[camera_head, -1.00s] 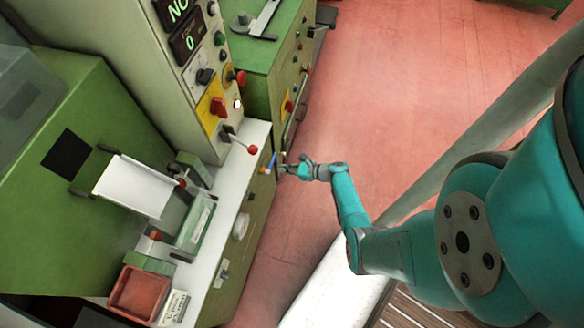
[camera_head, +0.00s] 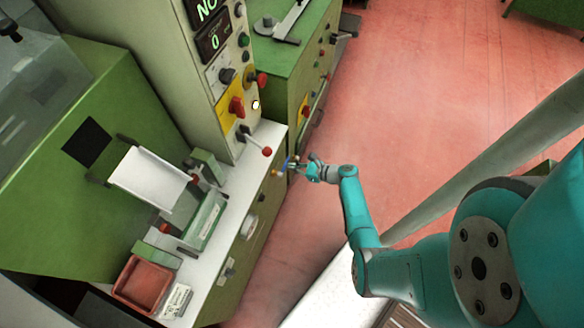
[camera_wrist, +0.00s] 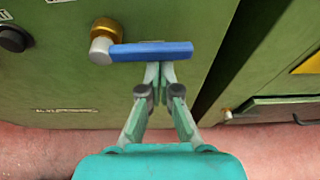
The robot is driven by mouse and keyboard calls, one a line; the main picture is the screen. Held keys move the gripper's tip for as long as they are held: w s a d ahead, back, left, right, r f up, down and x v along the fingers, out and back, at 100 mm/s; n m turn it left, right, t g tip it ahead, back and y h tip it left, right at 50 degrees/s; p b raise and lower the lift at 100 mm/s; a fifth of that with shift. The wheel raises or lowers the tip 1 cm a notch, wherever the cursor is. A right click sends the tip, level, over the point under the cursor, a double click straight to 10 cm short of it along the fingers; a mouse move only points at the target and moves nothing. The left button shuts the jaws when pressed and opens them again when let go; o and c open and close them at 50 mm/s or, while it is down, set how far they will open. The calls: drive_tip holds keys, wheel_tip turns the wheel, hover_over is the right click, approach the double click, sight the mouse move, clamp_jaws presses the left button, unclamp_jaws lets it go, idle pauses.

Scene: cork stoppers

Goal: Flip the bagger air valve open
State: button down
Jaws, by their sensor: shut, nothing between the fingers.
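The bagger air valve sits on the green cabinet front, with a brass-coloured body (camera_wrist: 106,28) and a blue lever handle (camera_wrist: 150,51). In the wrist view the handle points right, nearly level. In the head view the blue handle (camera_head: 287,162) is small, by the cabinet's right corner. My gripper (camera_wrist: 161,68) is shut and empty, its fingertips together at the handle's lower edge, right of the valve body. It also shows in the head view (camera_head: 298,167), close beside the handle. I cannot tell whether the fingertips touch it.
A control panel with a red switch (camera_head: 237,107) stands above the white counter (camera_head: 228,207). A red-knobbed lever (camera_head: 267,152) juts out near the valve. A reddish bin (camera_head: 142,283) stands at the counter's near end. A second green cabinet (camera_head: 291,52) stands beyond. Open red floor lies right.

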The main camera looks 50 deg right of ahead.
drive_tip(key=shift+r+n, duration=0.25)
drive_tip(key=shift+n, duration=0.15)
idle(0.4)
wheel_tip(320, 180, up, 6)
drive_tip(key=a+n+t+h, duration=0.2)
drive_tip(key=n+t+h, duration=0.1)
drive_tip(key=n, duration=0.6)
drive_tip(key=shift+s+a+n+h, duration=0.15)
drive_tip(key=shift+s+n+h, duration=0.25)
drive_tip(key=shift+h, duration=0.2)
drive_tip(key=shift+f, duration=0.1)
